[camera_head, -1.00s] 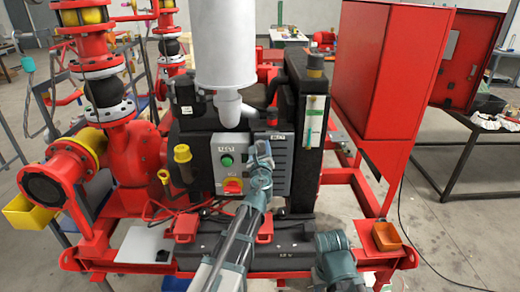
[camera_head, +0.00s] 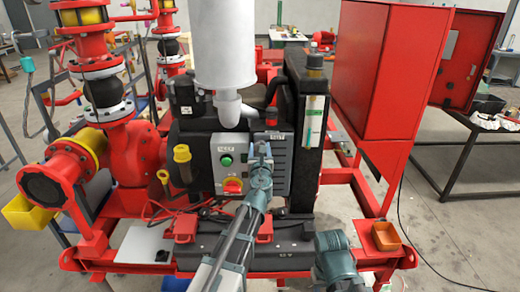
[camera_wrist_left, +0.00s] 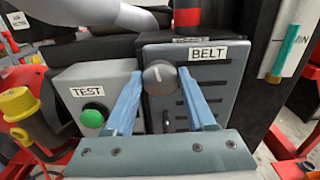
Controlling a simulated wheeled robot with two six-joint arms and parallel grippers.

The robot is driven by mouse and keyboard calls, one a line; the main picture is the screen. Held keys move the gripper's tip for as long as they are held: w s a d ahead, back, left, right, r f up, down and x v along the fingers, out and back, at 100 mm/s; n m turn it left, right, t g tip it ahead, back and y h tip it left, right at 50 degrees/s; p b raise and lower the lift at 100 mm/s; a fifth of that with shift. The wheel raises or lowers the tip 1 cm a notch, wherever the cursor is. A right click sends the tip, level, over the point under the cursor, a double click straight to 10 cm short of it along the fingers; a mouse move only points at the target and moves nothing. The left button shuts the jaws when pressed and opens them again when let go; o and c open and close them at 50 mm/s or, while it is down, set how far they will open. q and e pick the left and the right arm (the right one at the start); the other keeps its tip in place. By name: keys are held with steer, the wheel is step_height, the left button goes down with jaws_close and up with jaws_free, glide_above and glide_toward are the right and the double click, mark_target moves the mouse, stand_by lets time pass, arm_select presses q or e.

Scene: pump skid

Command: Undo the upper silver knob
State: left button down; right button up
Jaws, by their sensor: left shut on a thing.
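The upper silver knob (camera_wrist_left: 160,77) is round and grey with a light pointer mark. It sits on the grey slotted cover (camera_wrist_left: 225,85) labelled BELT, left of and below the label. In the wrist view my left gripper (camera_wrist_left: 161,75) has a blue finger on each side of the knob and is shut on it. In the head view my left gripper (camera_head: 263,152) is at the front of the cover and hides the knob. No other silver knob can be made out. My right gripper's fingers do not show.
A grey TEST box with a green button (camera_wrist_left: 92,117) stands close left of the fingers. A yellow-capped post (camera_head: 182,155) is farther left. A red cabinet (camera_head: 380,75) rises on the right.

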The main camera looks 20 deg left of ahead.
arm_select(q)
steer(key=shift+c, duration=1.1)
jaws_free()
